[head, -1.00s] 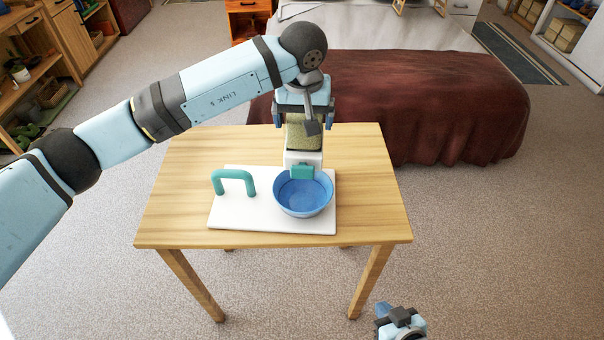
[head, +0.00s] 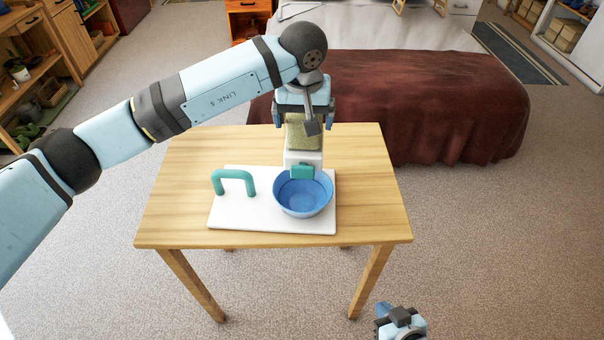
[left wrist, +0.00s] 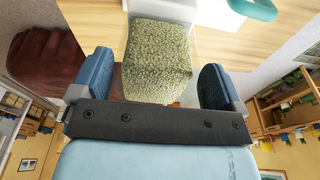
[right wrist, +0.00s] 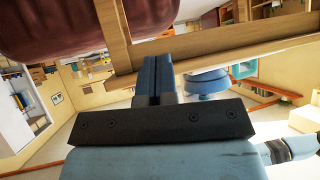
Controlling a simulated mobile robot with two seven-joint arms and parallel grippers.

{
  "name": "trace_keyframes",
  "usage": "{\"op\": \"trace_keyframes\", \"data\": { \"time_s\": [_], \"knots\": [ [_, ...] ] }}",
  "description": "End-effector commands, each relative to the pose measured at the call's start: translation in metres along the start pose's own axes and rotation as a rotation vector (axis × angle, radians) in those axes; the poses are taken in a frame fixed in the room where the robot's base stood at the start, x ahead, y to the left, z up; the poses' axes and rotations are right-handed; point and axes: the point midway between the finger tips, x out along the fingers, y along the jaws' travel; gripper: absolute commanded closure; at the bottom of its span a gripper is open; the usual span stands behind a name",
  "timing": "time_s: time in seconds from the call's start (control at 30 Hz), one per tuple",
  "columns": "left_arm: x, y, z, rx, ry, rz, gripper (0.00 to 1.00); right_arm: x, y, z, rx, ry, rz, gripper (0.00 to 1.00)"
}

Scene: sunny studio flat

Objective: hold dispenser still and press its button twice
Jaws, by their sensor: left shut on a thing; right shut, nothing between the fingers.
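The dispenser has a hopper (head: 303,134) filled with greenish grain above a white body (head: 303,158), with a teal block (head: 302,172) on its front, probably the button. It stands upright at the back of a white base board (head: 230,215). A blue bowl (head: 303,194) sits in front of it, under the teal block.
A teal handle (head: 233,181) rises from the left of the base board. The wooden table (head: 370,205) is otherwise clear. A bed with a dark red cover (head: 430,105) stands behind it. Shelves (head: 35,85) are at the far left. The carpet at the right is free.

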Motion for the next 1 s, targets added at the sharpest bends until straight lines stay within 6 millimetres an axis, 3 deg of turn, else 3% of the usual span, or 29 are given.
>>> {"op": "trace_keyframes", "data": {
  "time_s": [0.17, 0.27, 0.37, 0.5, 0.7, 0.83, 1.0],
  "knots": [
    [0.000, 0.000, 0.000, -0.001, 0.000, 0.001, 0.27, 0.004, -0.003, -0.008, -0.019, 0.017, -0.009, 1.00],
    [0.000, 0.000, 0.000, -0.001, 0.000, 0.001, 0.27, 0.011, -0.013, -0.027, -0.080, 0.056, -0.032, 1.00],
    [0.000, 0.000, 0.000, -0.001, 0.000, 0.001, 0.27, 0.020, -0.031, -0.060, -0.192, 0.126, -0.071, 1.00],
    [0.000, 0.000, 0.000, -0.001, 0.000, 0.001, 0.27, 0.030, -0.066, -0.118, -0.409, 0.262, -0.127, 1.00],
    [0.000, 0.000, 0.000, -0.001, 0.000, 0.001, 0.27, 0.029, -0.116, -0.192, -0.733, 0.470, -0.169, 1.00],
    [0.000, 0.000, 0.000, -0.001, 0.000, 0.001, 0.27, 0.023, -0.141, -0.223, -0.896, 0.576, -0.174, 1.00],
    [0.000, 0.000, 0.000, 0.000, 0.000, 0.001, 0.27, 0.017, -0.159, -0.241, -1.013, 0.652, -0.171, 1.00]
  ]
}}
